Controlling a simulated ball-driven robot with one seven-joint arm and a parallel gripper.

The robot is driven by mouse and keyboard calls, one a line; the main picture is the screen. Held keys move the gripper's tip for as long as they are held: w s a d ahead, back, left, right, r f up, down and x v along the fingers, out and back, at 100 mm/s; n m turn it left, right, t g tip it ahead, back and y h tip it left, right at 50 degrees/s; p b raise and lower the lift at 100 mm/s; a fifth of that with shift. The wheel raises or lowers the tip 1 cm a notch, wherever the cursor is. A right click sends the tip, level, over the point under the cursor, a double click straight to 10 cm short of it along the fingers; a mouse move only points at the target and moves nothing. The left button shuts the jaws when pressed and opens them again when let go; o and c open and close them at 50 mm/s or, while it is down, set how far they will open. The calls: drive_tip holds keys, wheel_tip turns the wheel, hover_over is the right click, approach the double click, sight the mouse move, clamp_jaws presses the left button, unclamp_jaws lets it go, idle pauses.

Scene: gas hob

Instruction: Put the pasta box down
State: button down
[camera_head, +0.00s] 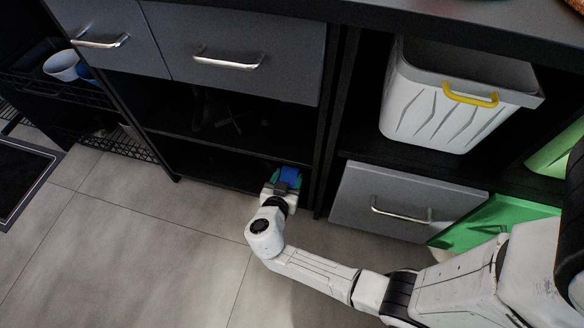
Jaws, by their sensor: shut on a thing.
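The pasta box (291,173) shows as a small blue shape at the end of my arm, with most of it hidden by the gripper. My gripper (287,182) is shut on it, with green-teal fingers on both sides. The gripper and box are at the front of the low open shelf (222,163) of the dark cabinet, near its right side. I cannot tell whether the box touches the shelf.
Two grey drawers with silver handles (228,60) are above the shelf. A white bin (437,100) with a yellow handle stands in the right compartment above a grey drawer (395,205). A green panel (490,222) is at the right.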

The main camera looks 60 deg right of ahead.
sight(290, 170)
drive_tip(key=shift+w+d, duration=0.25)
drive_tip(key=shift+d, duration=0.4)
drive_tip(key=d, duration=0.2)
drive_tip(key=w+d+b, duration=0.1)
drive_tip(key=shift+w+d+f, duration=0.15)
drive_tip(key=shift+d, duration=0.2)
drive_tip(key=shift+a+f+b, duration=0.15)
drive_tip(key=shift+f+b, duration=0.35)
drive_tip(key=shift+f, duration=0.15)
drive_tip(key=shift+c, duration=1.6)
unclamp_jaws()
